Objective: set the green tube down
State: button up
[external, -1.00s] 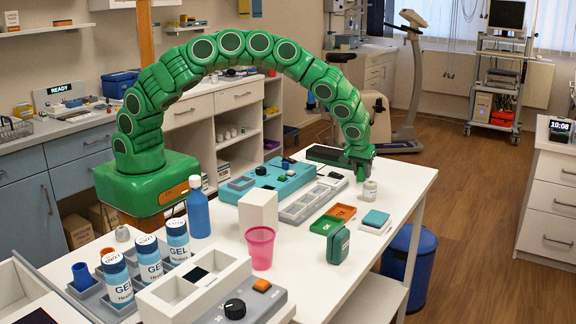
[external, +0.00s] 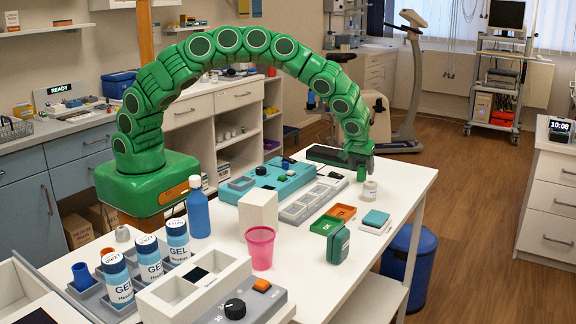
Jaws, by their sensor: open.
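The green tube (external: 361,174) is a small green cylinder near the far right end of the white table (external: 400,190). It looks upright, just behind a small white-capped bottle (external: 370,189), which hides part of the space at its base. My gripper (external: 357,162) is open, just above the tube and slightly to its left. At this size I cannot tell whether a finger still touches the tube.
A long dark block (external: 325,155) lies left of my gripper. Grey trays (external: 305,203), a teal device (external: 262,183), green and orange bins (external: 325,225), a green case (external: 338,245) and a teal pad (external: 376,218) stand nearby. The table's right edge is close.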

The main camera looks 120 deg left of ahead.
jog(key=v, duration=1)
jog(key=shift+d+r, duration=0.1)
